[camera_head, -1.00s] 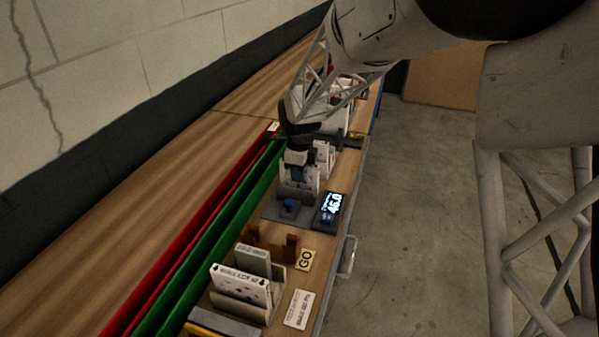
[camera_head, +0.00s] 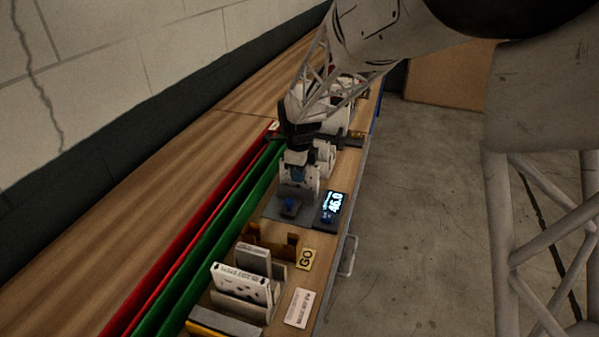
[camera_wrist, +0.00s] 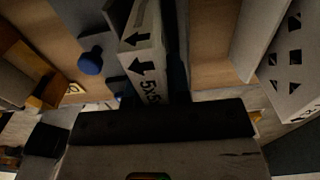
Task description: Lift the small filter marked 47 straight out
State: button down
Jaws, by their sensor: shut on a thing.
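My gripper (camera_head: 298,162) is shut on a white boxed filter (camera_head: 300,186), which stands upright over a grey plate with a blue knob. I cannot tell whether the filter touches the plate. In the wrist view the held filter (camera_wrist: 146,52) shows black arrows and partly hidden print that starts like "5x5". The gripper body (camera_wrist: 160,125) covers its near end. I cannot read a 47 on it.
A display (camera_head: 331,207) reading 46.0 stands right beside the plate. White boxes (camera_head: 242,284) sit in a grey holder nearer the camera, by a yellow GO card (camera_head: 306,259). Green (camera_head: 205,238) and red rails run along the left. Another white box (camera_head: 325,157) is close behind the gripper.

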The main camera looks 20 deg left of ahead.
jog(key=shift+s, duration=0.2)
dwell(0.6)
jog(key=c, duration=1)
grip_release()
jog(key=shift+r, duration=0.15)
jog(key=shift+r, duration=3.8)
